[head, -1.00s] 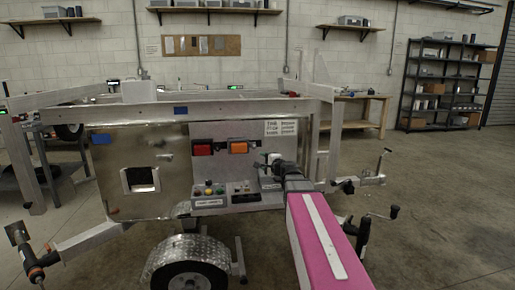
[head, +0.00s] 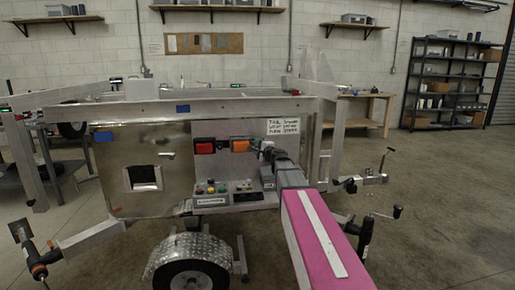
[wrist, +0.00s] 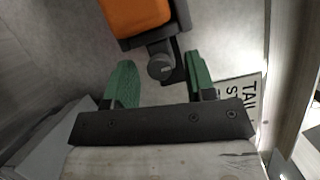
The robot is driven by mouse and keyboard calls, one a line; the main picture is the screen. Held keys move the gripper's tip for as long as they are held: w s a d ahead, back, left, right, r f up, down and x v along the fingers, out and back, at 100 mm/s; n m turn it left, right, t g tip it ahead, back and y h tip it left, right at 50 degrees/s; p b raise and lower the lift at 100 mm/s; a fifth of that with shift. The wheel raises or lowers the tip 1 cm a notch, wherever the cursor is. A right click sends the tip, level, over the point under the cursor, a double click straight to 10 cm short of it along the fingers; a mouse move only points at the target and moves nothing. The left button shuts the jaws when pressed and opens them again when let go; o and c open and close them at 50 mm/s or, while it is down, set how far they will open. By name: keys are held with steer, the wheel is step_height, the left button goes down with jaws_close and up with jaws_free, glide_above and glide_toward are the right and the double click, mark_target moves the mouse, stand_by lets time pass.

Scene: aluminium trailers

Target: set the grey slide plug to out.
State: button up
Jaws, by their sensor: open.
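A round, dark grey knob (wrist: 160,68), seemingly the grey slide plug, sticks out of a dark housing beside an orange block (wrist: 135,14) in the wrist view. My gripper (wrist: 160,63) is open, with one green finger on each side of the knob. A gap shows on the left; the right finger is close to the housing, and I cannot tell if it touches. In the head view the orange block (head: 240,146) is on the trailer's front panel, and my gripper (head: 261,144) is just right of it. My arm hides the plug there.
A red block (head: 204,147) is left of the orange one. A lettered sign (head: 283,127) is above my wrist, and also close to the right finger in the wrist view (wrist: 242,95). A button box (head: 210,193) is below. A frame post (head: 314,145) stands right.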

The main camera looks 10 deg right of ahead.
steer(key=shift+w+a, duration=0.15)
steer(key=shift+w, duration=0.15)
jaws_close()
steer(key=shift+d, duration=1.7)
jaws_free()
steer(key=shift+d, duration=0.1)
steer(key=shift+s, duration=0.1)
